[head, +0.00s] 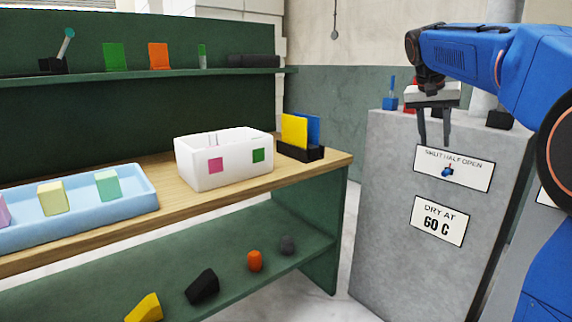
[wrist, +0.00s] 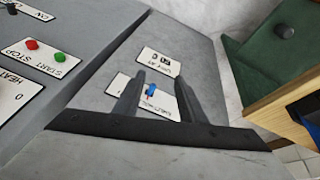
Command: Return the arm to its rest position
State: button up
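My arm, blue, reaches in from the right of the head view. My gripper (head: 434,138) hangs from it with fingers pointing down, in front of the grey cabinet (head: 385,205). Its two fingers are apart with nothing between them. In the wrist view the gripper (wrist: 162,78) also shows two spread dark fingers. I cannot tell the exact gap between the fingers and the cabinet.
A wooden-topped bench (head: 325,162) at left bears a white box (head: 240,172), a blue tray (head: 148,202) and a black holder (head: 315,153) with yellow and blue sheets. Loose foam pieces lie on its lower shelf. A panel with red and green buttons (wrist: 59,57) shows in the wrist view.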

jog(key=s+a+f+n+t+y, duration=0.1)
jog(key=s+a+f, duration=0.3)
jog(key=s+f, duration=0.5)
jog(key=s+a+f+n+y, duration=0.1)
jog(key=s+a+f+n, duration=0.2)
jog(key=s+f, duration=0.7)
jog(key=s+a+f+n+t+y, duration=0.1)
jog(key=s+a+f+n, duration=0.2)
jog(key=s, duration=1.4)
jog(key=a+f, duration=0.3)
jog(key=f, duration=0.3)
jog(key=shift+s+f+t+y, duration=0.3)
jog(key=shift+f+y, duration=0.1)
